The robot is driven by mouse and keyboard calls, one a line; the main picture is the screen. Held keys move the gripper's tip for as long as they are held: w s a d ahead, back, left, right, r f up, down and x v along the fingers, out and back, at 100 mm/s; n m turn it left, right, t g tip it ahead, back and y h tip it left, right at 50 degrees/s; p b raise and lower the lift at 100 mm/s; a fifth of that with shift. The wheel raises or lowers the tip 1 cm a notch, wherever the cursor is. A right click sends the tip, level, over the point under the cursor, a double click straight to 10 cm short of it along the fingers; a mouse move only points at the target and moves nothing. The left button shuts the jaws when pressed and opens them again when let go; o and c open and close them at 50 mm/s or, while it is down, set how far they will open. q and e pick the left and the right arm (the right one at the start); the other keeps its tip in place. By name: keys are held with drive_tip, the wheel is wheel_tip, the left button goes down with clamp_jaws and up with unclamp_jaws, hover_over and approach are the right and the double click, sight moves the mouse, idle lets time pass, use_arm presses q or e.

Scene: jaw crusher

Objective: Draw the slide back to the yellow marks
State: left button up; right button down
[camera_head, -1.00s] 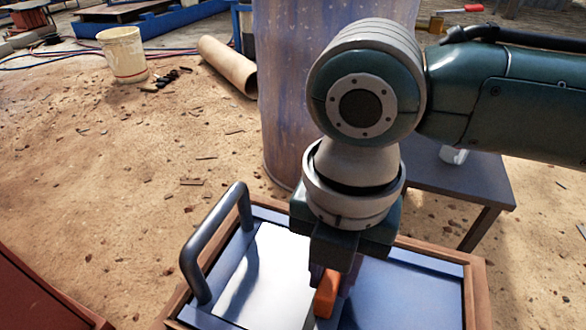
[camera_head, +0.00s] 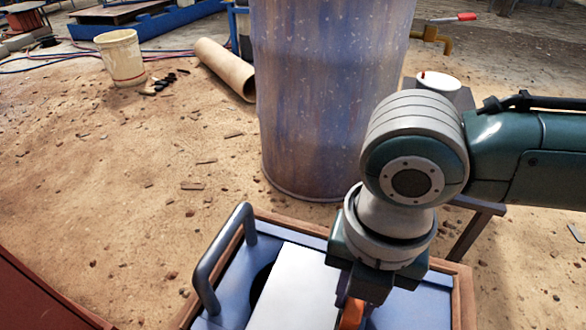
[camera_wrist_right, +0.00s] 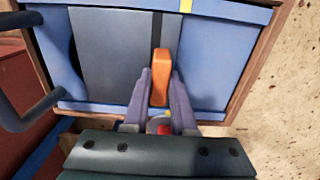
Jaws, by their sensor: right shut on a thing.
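The slide (camera_head: 297,285) is a flat plate, bright in the head view and grey in the right wrist view (camera_wrist_right: 113,55). It lies in a blue, brown-edged frame (camera_head: 462,300). An orange handle (camera_wrist_right: 161,75) stands near its one edge. My right gripper (camera_wrist_right: 160,88) is shut on this handle, one finger on each side. A yellow mark (camera_wrist_right: 186,5) shows on the frame's far rim in the wrist view, a little to the right of the slide's dark edge strip. A dark opening (camera_head: 261,284) shows at the slide's left. My left gripper is not in view.
A grey bar handle (camera_head: 217,258) rises at the frame's left end. A large blue-grey drum (camera_head: 330,100) stands behind the frame. A red surface (camera_head: 40,295) is at the lower left. Sandy ground with a bucket (camera_head: 121,57) lies beyond.

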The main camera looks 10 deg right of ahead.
drive_tip(key=shift+s+d+r+p, duration=0.2)
drive_tip(key=shift+s+d, duration=0.1)
drive_tip(key=shift+d, duration=0.1)
drive_tip(key=shift+s+d+r+p, duration=0.15)
drive_tip(key=shift+s+d, duration=0.1)
drive_tip(key=shift+d, duration=0.15)
drive_tip(key=shift+s+d+f, duration=0.25)
drive_tip(key=shift+d+f, duration=0.05)
drive_tip(key=shift+d, duration=0.05)
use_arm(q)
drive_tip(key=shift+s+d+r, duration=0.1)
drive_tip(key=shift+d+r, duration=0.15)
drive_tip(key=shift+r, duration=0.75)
use_arm(e)
drive_tip(key=shift+f, duration=0.1)
drive_tip(key=c, duration=0.7)
unclamp_jaws()
drive_tip(key=shift+d, duration=0.1)
drive_tip(key=shift+c, duration=0.2)
